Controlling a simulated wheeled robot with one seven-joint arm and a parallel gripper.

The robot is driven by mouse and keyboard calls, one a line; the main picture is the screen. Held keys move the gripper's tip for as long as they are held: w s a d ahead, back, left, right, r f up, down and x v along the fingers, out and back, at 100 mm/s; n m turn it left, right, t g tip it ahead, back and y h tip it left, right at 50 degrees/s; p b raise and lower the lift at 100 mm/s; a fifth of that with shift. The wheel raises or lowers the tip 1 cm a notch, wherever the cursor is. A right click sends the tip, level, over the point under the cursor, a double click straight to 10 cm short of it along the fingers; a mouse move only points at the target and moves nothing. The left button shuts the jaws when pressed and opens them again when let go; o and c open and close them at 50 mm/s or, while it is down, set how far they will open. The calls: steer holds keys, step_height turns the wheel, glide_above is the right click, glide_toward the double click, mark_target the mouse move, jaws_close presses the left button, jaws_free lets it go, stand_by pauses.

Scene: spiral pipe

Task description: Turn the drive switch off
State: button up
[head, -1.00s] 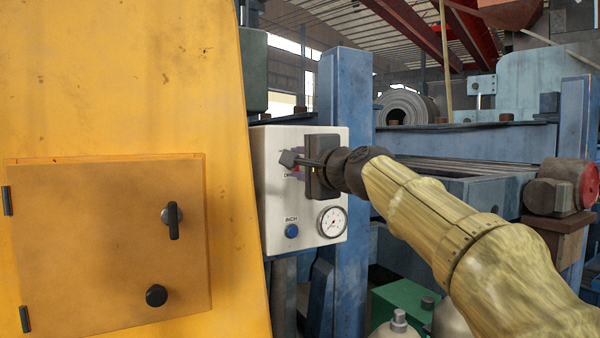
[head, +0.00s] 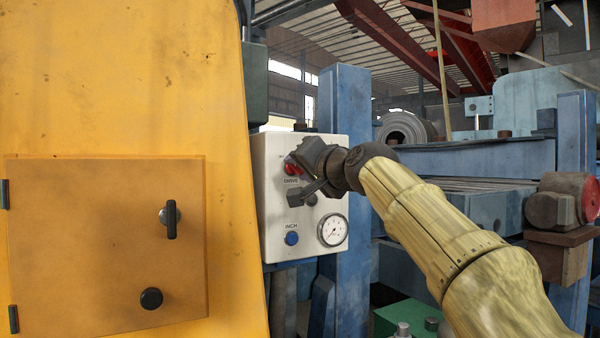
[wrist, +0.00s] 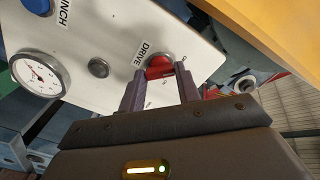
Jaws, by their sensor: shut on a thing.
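In the head view my gripper (head: 297,178) reaches the box from the right and is rolled, with one finger above and one below the switch. The gripper body hides part of the box face. The switch's exact pointing direction is hard to tell.
Below the switch are a blue INCH button (head: 291,238) and a round gauge (head: 333,229). A dark round knob (wrist: 98,67) is beside the label in the wrist view. A yellow cabinet (head: 110,90) stands close on the left, and a blue post (head: 346,110) rises behind the box.

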steer(key=shift+f, duration=0.15)
steer(key=o, duration=1)
steer(key=shift+s+d+b, duration=0.3)
steer(key=shift+s+b, duration=0.15)
steer(key=shift+b, duration=0.1)
steer(key=b+v, duration=0.8)
steer(key=v, duration=0.8)
steer(key=shift+s+d, duration=0.1)
steer(key=shift+s, duration=0.05)
